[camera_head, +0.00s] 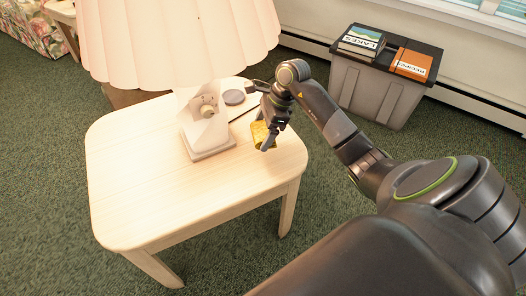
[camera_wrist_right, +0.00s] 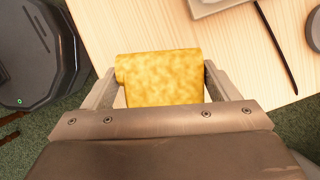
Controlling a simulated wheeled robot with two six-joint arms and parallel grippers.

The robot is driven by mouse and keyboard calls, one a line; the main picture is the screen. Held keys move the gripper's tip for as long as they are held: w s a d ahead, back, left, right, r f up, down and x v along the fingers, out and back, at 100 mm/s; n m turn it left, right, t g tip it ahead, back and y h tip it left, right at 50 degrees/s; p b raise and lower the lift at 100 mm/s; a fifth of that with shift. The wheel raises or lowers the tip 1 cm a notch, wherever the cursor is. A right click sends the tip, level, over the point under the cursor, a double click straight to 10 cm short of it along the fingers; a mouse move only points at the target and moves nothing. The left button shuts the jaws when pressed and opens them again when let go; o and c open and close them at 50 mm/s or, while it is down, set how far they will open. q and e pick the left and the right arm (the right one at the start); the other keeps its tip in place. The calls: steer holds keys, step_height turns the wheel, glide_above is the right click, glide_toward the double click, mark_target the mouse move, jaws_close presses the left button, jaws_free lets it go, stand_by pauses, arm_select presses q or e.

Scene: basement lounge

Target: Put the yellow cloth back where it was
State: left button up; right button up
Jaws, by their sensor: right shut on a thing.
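The yellow cloth (camera_head: 260,133) is a small mottled piece at the right edge of the pale wooden side table (camera_head: 140,170). My right gripper (camera_head: 266,138) is shut on it. In the right wrist view the cloth (camera_wrist_right: 160,80) sits between both fingers, with light wood behind it; I cannot tell whether it touches the tabletop. The right fingers (camera_wrist_right: 160,92) hold it from its two sides. My left gripper is not in view.
A lamp (camera_head: 205,125) with a wide pleated shade stands left of the cloth. A dark round disc (camera_head: 234,97) and a thin dark stick (camera_head: 243,113) lie behind it. A grey bin (camera_head: 375,90) with books on its lid stands at the back right. The table's front left is clear.

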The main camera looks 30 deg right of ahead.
mark_target(258, 156)
step_height(258, 156, down, 8)
steer(key=shift+r+b, duration=0.2)
steer(key=shift+b, duration=0.35)
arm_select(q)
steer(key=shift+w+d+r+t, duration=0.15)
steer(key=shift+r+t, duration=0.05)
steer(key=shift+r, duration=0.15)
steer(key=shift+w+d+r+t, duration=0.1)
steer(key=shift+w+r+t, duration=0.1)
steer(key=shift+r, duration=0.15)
arm_select(e)
steer(key=shift+f, duration=0.1)
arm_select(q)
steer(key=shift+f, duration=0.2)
arm_select(e)
steer(key=shift+f, duration=0.2)
steer(key=o, duration=0.9)
steer(key=shift+c, duration=0.2)
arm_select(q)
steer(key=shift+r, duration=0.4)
arm_select(e)
steer(key=shift+r, duration=0.1)
